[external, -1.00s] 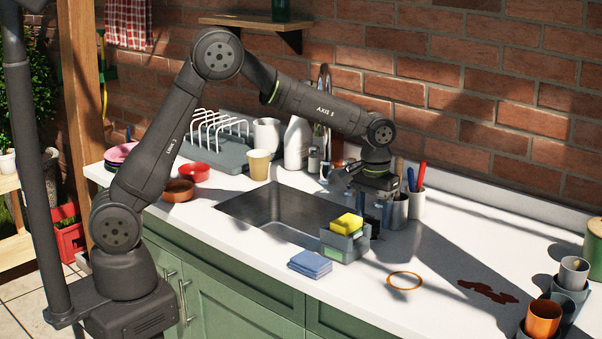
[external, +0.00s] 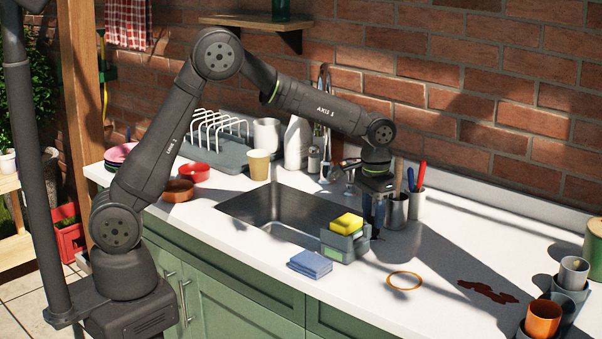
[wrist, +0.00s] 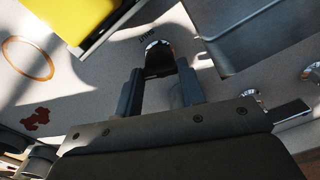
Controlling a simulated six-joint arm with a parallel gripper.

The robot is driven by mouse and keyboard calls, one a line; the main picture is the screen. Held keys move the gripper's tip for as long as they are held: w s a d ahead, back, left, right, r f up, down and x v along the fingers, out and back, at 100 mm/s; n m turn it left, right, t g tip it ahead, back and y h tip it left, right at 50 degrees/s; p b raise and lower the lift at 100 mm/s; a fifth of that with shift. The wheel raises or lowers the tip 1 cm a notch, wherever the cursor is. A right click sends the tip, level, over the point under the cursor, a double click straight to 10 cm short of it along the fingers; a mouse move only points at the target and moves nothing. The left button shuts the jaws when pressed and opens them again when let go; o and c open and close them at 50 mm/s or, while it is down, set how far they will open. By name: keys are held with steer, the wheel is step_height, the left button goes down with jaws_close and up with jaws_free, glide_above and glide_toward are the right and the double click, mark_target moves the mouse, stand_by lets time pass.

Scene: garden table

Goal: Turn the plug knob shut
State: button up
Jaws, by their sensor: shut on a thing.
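The plug knob (wrist: 159,47) shows in the wrist view as a small rounded chrome and dark piece on the white counter, beside small printed marks. My gripper (wrist: 160,83) has one finger on each side of its dark part and is shut on it. In the external view my gripper (external: 376,218) points down at the counter, between the sink (external: 262,207) and the utensil cups. The knob is hidden there by the fingers and the sponge caddy. I cannot tell the knob's turned angle from these frames.
A grey caddy (external: 345,246) with a yellow sponge (external: 346,224) stands close to the gripper. Utensil cups (external: 396,212) stand just behind it. A blue cloth (external: 310,264), an orange ring (external: 405,280) and a brown spill (external: 488,291) lie on the counter.

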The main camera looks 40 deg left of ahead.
mark_target(372, 217)
steer(key=m, duration=0.6)
steer(key=shift+m, duration=0.3)
steer(key=m, duration=0.5)
steer(key=shift+r+m, duration=0.1)
steer(key=shift+m, duration=0.3)
steer(key=o, duration=1)
step_height(372, 217, up, 17)
steer(key=shift+r, duration=0.2)
steer(key=shift+f, duration=0.1)
